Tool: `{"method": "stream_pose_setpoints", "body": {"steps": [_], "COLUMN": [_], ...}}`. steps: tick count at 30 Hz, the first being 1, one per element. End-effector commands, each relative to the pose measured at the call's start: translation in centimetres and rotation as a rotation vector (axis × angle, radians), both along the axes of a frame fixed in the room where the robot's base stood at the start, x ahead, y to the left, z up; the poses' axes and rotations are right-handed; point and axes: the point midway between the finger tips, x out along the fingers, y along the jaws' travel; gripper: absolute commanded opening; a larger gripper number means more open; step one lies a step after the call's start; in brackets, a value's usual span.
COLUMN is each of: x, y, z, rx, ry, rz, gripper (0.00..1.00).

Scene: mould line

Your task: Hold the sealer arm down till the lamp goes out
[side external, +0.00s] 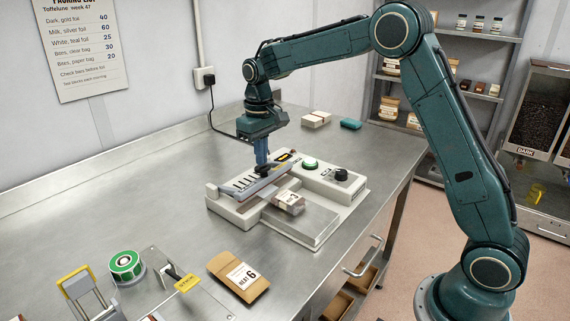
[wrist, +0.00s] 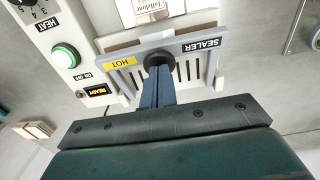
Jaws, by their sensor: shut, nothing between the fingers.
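The sealer (side external: 325,185) is a pale machine on the steel bench. Its grey arm (side external: 245,187), labelled HOT and SEALER in the wrist view (wrist: 190,52), lies across it; I cannot tell whether it is fully down. My gripper (side external: 262,168) is shut and empty, pointing down at the arm's round black knob (wrist: 159,59). Its fingertips (wrist: 157,72) meet the knob in the wrist view; the exact contact is hidden. A round green light (wrist: 66,55) is lit beside ON OFF. A labelled pouch (side external: 289,202) lies at the arm.
A black heat knob (side external: 341,174) sits at the sealer's right end. White boxes (side external: 316,119) and a teal item (side external: 350,124) lie behind. The bench's left is clear.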

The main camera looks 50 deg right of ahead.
Motion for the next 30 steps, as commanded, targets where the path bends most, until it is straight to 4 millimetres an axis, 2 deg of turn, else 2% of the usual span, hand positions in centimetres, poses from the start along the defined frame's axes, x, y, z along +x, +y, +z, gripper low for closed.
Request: {"method": "stream_pose_setpoints", "body": {"steps": [30], "x": [0.0], "y": [0.0], "z": [-2.6], "rx": [0.000], "ry": [0.002], "rz": [0.000], "gripper": [0.00]}}
